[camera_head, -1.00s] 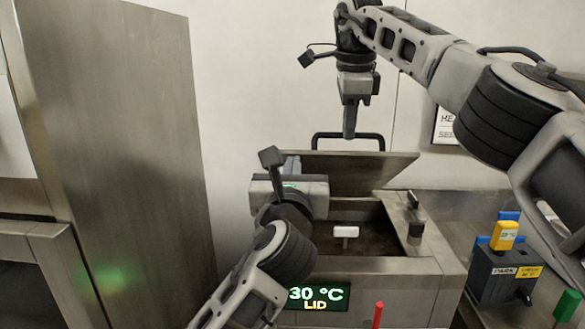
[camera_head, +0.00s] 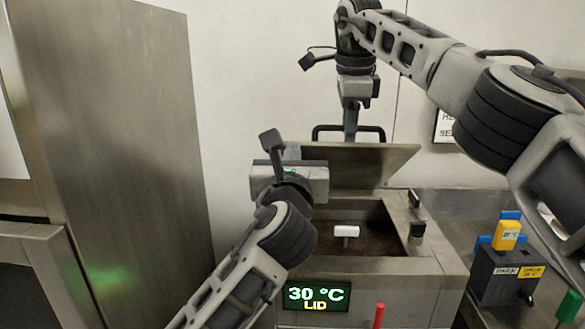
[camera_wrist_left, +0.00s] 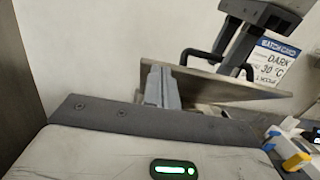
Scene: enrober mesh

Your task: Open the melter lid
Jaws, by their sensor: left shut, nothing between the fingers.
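The melter (camera_head: 365,265) stands in the middle of the head view. Its steel lid (camera_head: 360,165) is tilted up at the back, so the dark inside (camera_head: 368,232) shows. The black lid handle (camera_head: 324,129) stands on the lid's upper edge. My left gripper (camera_head: 291,150) is shut and empty at the lid's left end; its fingers (camera_wrist_left: 162,86) overlap the lid (camera_wrist_left: 225,85) in the left wrist view, contact unclear. My right gripper (camera_head: 350,128) points down at the handle, which also shows in the left wrist view (camera_wrist_left: 187,52). Whether it holds it is unclear.
A display (camera_head: 315,296) on the melter front reads 30 °C LID. A white-topped piece (camera_head: 346,231) stands at the opening. A dark box (camera_head: 503,274) marked PARK with a yellow-topped item (camera_head: 506,236) is at the right. A tall steel cabinet (camera_head: 125,150) fills the left.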

